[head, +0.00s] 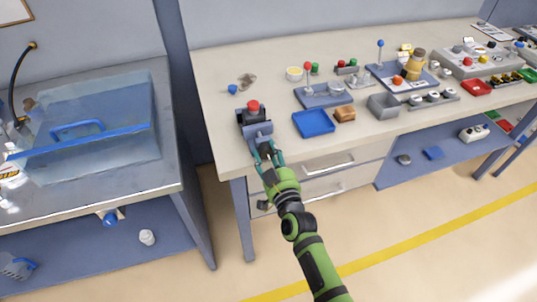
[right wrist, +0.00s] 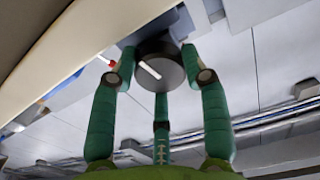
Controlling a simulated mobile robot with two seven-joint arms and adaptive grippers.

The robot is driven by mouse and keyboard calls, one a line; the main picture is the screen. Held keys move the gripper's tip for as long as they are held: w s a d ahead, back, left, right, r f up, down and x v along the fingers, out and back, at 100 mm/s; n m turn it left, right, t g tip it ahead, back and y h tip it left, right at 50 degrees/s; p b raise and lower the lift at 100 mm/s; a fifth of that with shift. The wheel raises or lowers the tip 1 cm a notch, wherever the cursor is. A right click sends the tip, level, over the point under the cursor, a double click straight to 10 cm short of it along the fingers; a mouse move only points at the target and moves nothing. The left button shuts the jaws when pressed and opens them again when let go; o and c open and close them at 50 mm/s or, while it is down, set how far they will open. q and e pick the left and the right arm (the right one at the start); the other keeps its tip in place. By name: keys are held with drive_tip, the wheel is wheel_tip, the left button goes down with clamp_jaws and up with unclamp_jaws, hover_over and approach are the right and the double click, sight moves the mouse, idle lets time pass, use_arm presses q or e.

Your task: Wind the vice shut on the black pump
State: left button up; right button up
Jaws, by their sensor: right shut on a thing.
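The blue-grey vice (head: 258,131) stands at the front left edge of the workbench. A black pump (head: 243,117) with a red knob on top sits at the vice, upright; I cannot tell how tightly the jaws meet it. My right gripper (head: 267,157) is at the front of the vice, beyond the bench edge. In the right wrist view its green fingers (right wrist: 158,75) are shut around a dark round vice handle (right wrist: 162,62) with a pale stripe on its face. My left gripper is not in view.
A blue tray (head: 313,123), a brown block (head: 345,114) and a grey bin (head: 383,105) lie right of the vice. Several fixtures stand farther right on the bench (head: 222,130). A sink tank (head: 90,130) is at the left. The floor in front is clear.

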drive_tip(key=shift+f, duration=0.1)
drive_tip(key=o, duration=0.9)
drive_tip(key=v, duration=1.2)
